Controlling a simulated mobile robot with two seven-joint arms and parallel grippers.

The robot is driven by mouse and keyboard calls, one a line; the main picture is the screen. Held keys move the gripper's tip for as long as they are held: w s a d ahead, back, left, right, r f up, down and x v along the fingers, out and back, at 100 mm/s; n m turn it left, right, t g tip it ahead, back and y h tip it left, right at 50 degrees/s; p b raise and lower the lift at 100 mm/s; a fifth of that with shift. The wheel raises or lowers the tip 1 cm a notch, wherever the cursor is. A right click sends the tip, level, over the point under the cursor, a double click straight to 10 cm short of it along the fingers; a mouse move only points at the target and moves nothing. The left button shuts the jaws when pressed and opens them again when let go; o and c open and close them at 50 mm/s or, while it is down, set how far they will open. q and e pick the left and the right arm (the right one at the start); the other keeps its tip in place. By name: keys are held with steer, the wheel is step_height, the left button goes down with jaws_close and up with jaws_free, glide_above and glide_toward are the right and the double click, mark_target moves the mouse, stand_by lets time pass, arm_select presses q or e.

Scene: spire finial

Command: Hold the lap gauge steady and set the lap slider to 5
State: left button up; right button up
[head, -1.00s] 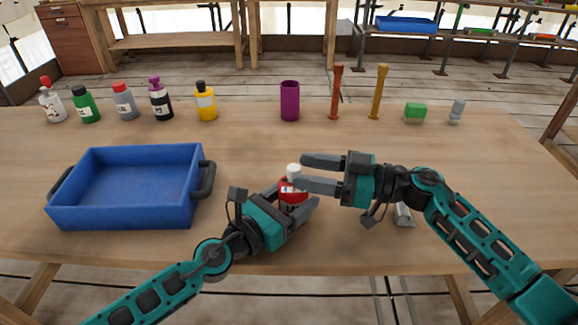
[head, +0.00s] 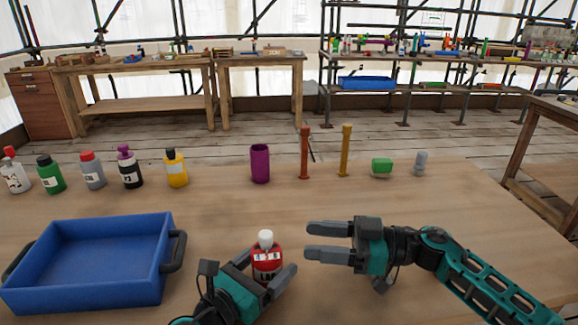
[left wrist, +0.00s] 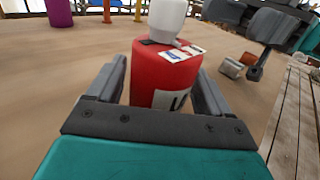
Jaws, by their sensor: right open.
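A red bottle-shaped object (head: 267,262) with a white cap and a white label stands upright on the table. I see no marked scale that I can surely call the lap gauge or its slider. In the left wrist view the red object (left wrist: 165,75) fills the space between my fingers, with small cards or labels on its top. My left gripper (head: 266,270) is shut on it, one finger on each side. My right gripper (head: 308,241) is open and empty, just right of the red object, its fingers pointing left.
A blue tray (head: 170,285) stands at the left. Along the far edge are several bottles, a purple cup (head: 260,164), a red post (head: 304,153), a yellow post (head: 345,151), a green block (head: 382,167) and a grey piece (head: 421,163). The middle of the table is clear.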

arm_select(q)
steer(key=shift+o, duration=1.2)
